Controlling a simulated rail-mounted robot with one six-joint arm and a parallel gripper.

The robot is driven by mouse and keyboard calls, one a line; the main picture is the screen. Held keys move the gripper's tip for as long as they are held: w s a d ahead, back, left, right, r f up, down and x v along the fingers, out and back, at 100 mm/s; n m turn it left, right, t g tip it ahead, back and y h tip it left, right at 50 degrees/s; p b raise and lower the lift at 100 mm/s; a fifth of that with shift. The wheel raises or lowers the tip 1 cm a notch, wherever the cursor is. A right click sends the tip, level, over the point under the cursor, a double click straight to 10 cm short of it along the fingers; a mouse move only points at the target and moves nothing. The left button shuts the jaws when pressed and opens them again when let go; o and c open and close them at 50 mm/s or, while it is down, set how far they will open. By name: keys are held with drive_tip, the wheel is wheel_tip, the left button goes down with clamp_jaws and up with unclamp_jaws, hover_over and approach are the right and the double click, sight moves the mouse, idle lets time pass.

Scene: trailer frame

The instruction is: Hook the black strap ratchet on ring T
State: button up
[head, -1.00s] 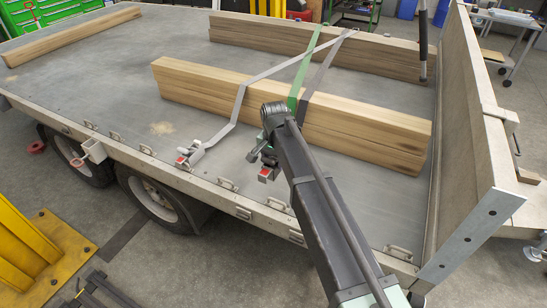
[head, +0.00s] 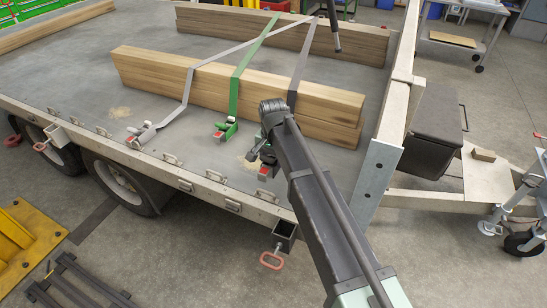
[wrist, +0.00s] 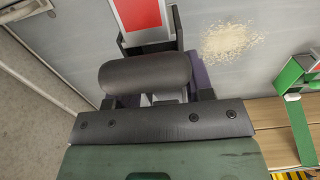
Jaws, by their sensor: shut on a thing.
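The black strap (head: 299,65) runs over the timber to its ratchet (head: 266,171), which has a red end. My gripper (head: 265,148) is shut on this ratchet and holds it over the trailer bed near its near side edge. In the wrist view the ratchet's black handle (wrist: 145,74) and red part (wrist: 137,14) lie just beyond the dark gripper plate (wrist: 160,122). Several lashing rings (head: 215,176) line the near edge. No ring label can be read, so I cannot tell which is ring T. The ratchet's hook cannot be made out.
A green ratchet (head: 226,129) lies on the bed left of my gripper. A grey strap's ratchet (head: 141,135) sits at the near edge further left. Timber beams (head: 215,85) lie behind. The headboard (head: 385,130) stands at the right.

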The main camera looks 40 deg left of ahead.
drive_tip(key=shift+f+b, duration=4)
drive_tip(key=shift+f, duration=0.35)
drive_tip(key=o, duration=1.2)
drive_tip(key=shift+d, duration=0.1)
wheel_tip(320, 180, up, 11)
drive_tip(key=p, duration=1.1)
drive_tip(key=shift+r, duration=0.15)
drive_tip(key=shift+f, duration=0.2)
